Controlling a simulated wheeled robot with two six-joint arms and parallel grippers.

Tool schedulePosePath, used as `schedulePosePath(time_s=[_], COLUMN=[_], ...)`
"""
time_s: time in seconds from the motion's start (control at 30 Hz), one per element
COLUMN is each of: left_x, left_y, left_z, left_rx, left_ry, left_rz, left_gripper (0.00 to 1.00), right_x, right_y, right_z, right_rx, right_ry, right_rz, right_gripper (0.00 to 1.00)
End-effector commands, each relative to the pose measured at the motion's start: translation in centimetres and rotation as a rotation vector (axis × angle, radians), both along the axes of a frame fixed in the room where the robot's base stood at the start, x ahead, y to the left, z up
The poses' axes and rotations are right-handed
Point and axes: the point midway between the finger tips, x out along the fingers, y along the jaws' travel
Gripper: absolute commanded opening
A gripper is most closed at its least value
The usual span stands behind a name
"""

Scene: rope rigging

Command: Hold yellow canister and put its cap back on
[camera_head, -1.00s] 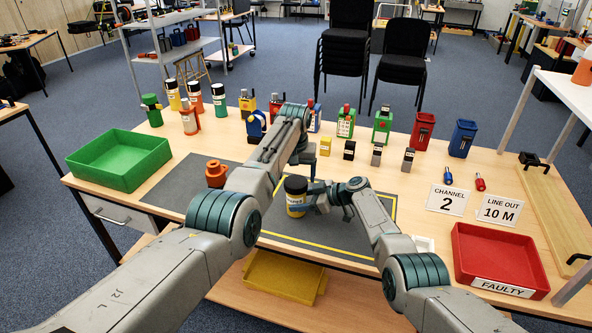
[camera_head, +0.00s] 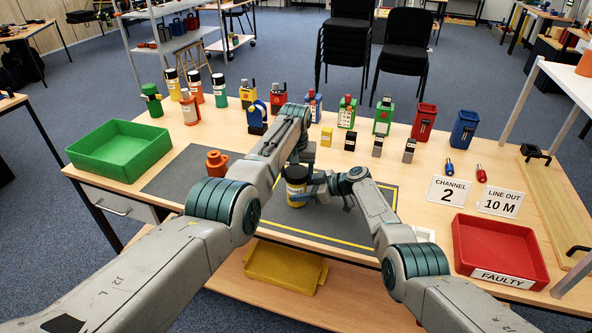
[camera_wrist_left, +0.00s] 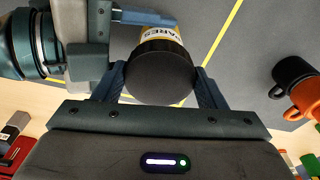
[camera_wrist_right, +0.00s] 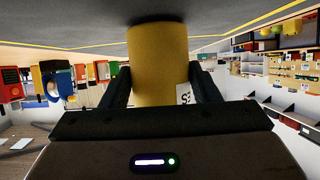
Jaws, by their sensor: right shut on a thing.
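The yellow canister (camera_head: 297,190) stands upright at the dark mat, its black cap (camera_head: 296,173) on its top; I cannot tell whether the cap is fully seated. My right gripper (camera_head: 316,184) is shut on the canister's body from the right. The right wrist view shows the yellow body (camera_wrist_right: 158,60) between its fingers, with part of a white label. My left gripper (camera_wrist_left: 162,85) is above the cap, with one finger on each side of it, very close to its rim. The cap (camera_wrist_left: 160,72) hides most of the canister in the left wrist view.
An orange object (camera_head: 216,163) stands on the mat to the left. A green tray (camera_head: 120,158) is at the left and a red FAULTY tray (camera_head: 500,250) at the right. Several bottles and small devices line the back. The mat's front right is clear.

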Motion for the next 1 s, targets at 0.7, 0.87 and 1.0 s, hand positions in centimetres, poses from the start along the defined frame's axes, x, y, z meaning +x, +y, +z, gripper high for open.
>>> schedulePosePath(time_s=[0.7,0.87,1.0], left_x=[0.1,0.1,0.1], left_y=[-0.2,-0.1,-0.1], left_z=[2.0,3.3,4.4], left_rx=[-0.003,-0.002,-0.001], left_ry=[-0.005,-0.005,-0.004], left_rz=[-0.001,-0.001,-0.001], left_gripper=[0.79,0.79,0.79], right_x=[-0.1,-0.1,0.0], right_y=[0.0,-0.1,-0.1], right_z=[-0.2,-0.2,-0.2], right_rx=[-0.001,-0.001,-0.001], right_ry=[0.003,0.003,0.003], right_rz=[-0.001,-0.001,-0.002], right_gripper=[0.28,0.28,0.28])
